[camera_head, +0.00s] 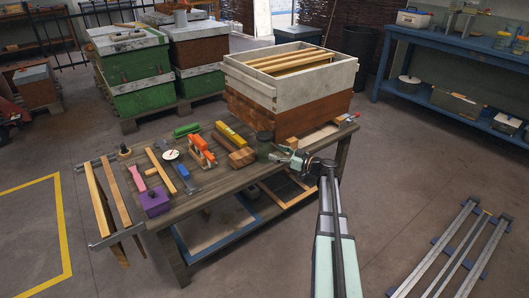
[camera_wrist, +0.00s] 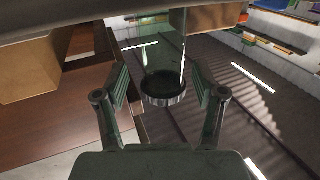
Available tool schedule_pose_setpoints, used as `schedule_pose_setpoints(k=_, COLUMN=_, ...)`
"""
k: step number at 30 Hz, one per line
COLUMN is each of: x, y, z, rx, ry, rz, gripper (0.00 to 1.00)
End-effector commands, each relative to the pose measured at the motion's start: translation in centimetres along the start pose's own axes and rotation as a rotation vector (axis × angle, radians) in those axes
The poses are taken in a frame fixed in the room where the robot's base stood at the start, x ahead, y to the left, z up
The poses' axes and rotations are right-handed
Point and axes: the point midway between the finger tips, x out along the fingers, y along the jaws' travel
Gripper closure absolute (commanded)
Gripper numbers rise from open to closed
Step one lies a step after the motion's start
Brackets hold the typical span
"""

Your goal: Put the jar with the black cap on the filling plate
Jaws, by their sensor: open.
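The jar with the black cap (camera_head: 264,150) stands on the wooden workbench near its right end, beside the hive box. In the wrist view the clear jar's black cap (camera_wrist: 163,88) shows between the two fingers. My gripper (camera_wrist: 161,90) is open, its pads on either side of the jar with visible gaps. In the head view my gripper (camera_head: 280,153) is at the jar's right side. I cannot identify the filling plate for certain; a stand-like device (camera_head: 462,22) is on the blue bench at the right, too small to make out.
The workbench (camera_head: 208,195) holds an orange tool (camera_head: 200,150), a yellow block (camera_head: 231,134), a purple box (camera_head: 154,202) and a white dial (camera_head: 171,155). A hive box (camera_head: 290,85) stands close behind the jar. The blue bench (camera_head: 440,40) carries several jars.

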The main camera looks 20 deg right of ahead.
Motion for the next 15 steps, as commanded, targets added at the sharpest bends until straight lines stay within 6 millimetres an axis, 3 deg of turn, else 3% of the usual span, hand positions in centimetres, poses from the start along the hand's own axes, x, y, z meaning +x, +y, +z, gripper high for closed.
schedule_pose_setpoints(k=10, x=2.0, y=-0.1, z=0.1, rx=0.0, ry=0.0, rz=-0.001, gripper=0.3)
schedule_pose_setpoints(k=15, x=4.1, y=-0.3, z=0.5, rx=0.0, ry=0.0, rz=-0.002, gripper=0.3)
